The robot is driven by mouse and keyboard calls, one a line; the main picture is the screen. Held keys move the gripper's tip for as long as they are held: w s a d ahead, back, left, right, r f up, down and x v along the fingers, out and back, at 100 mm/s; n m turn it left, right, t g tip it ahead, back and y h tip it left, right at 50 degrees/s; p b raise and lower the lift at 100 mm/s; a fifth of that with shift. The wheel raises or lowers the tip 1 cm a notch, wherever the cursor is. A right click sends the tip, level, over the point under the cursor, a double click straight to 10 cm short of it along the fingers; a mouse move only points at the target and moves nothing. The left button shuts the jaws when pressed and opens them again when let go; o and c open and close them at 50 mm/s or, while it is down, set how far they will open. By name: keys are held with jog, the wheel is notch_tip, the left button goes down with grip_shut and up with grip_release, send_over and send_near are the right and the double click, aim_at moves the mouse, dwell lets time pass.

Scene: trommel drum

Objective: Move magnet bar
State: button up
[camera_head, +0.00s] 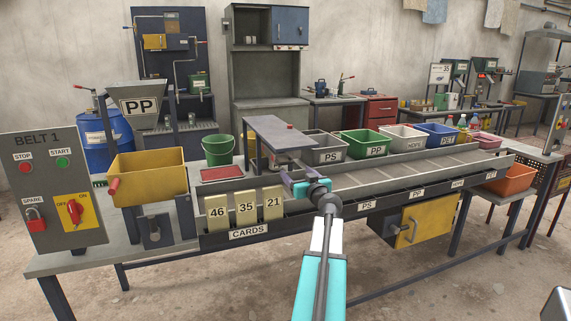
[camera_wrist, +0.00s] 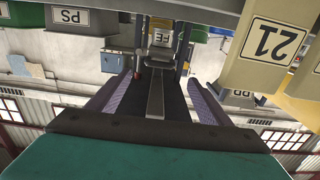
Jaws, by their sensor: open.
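A grey flat bar (camera_head: 279,132), which looks like the magnet bar, stands raised across the belt on dark supports. A small red knob shows at its far end. My gripper (camera_head: 291,181) is at the bar's near end, just below its top plate. In the wrist view, which appears upside down, the purple fingers of my gripper (camera_wrist: 157,98) are spread apart. A dark part with a narrow grey strip (camera_wrist: 156,85) runs between them. I cannot tell whether either finger touches it.
Number cards (camera_head: 245,208) stand close to the left of my gripper on the front rail. Grey PS (camera_head: 326,156) and green PP (camera_head: 370,150) bins line the belt's far side. A yellow hopper (camera_head: 148,177) and green bucket (camera_head: 217,150) are left. The belt (camera_head: 390,172) is clear to the right.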

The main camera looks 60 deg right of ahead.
aim_at(287, 163)
jog(key=shift+p+x, duration=1.15)
jog(key=shift+x, duration=4.55)
jog(key=c, duration=1.4)
jog(key=b+x, duration=0.8)
jog(key=x, duration=0.2)
jog(key=shift+w+d+f, duration=0.1)
jog(key=shift+d+f, duration=0.05)
jog(key=shift+b+x, duration=0.75)
jog(key=shift+x, duration=0.55)
jog(key=shift+r, duration=0.35)
